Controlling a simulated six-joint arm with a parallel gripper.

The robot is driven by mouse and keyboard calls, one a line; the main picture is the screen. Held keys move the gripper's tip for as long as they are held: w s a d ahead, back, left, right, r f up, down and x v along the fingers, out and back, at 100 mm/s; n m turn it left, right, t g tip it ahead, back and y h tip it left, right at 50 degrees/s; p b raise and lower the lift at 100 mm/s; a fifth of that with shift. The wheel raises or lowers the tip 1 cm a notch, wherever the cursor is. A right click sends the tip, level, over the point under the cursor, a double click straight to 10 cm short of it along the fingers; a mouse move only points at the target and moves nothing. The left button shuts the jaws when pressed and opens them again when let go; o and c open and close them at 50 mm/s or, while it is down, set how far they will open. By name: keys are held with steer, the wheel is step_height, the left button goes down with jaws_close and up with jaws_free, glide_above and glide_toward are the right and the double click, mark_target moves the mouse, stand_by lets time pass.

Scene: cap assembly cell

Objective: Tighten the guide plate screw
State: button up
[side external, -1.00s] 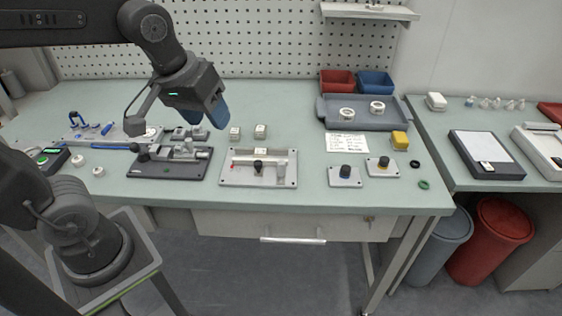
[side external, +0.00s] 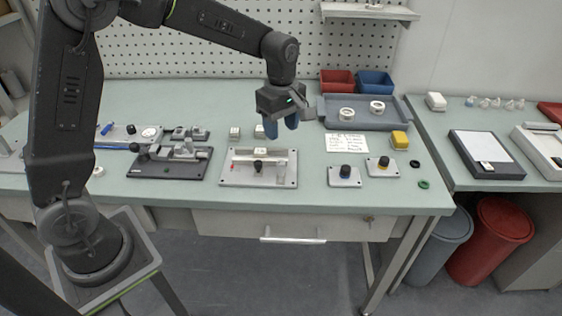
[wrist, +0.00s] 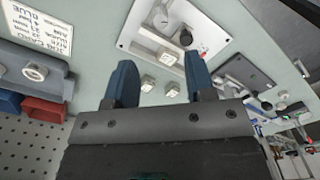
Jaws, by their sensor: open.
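A light grey plate (side external: 230,179) with a pale rail lies on the bench in the side view; it also shows in the wrist view (wrist: 130,42). A black knob (side external: 258,166), which looks like the guide plate screw, stands on its front part; the wrist view shows it too (wrist: 185,38). I cannot see how tight it is. My gripper (side external: 281,125) has blue fingers and is open and empty. It hangs above the bench behind and right of the knob, pointing down. The wrist view shows the gap between the fingers (wrist: 160,76).
Two small plates with black knobs (side external: 345,171) (side external: 384,161) lie to the right. A dark fixture (side external: 150,169) is on the left. White blocks (side external: 235,133) stand behind the plate. A grey tray (side external: 390,122) with white rings is at back right. The bench front is clear.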

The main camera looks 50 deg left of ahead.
mark_target(281, 162)
step_height(281, 162, down, 11)
stand_by(0.3)
steer(key=shift+c, duration=0.2)
steer(key=c, duration=0.9)
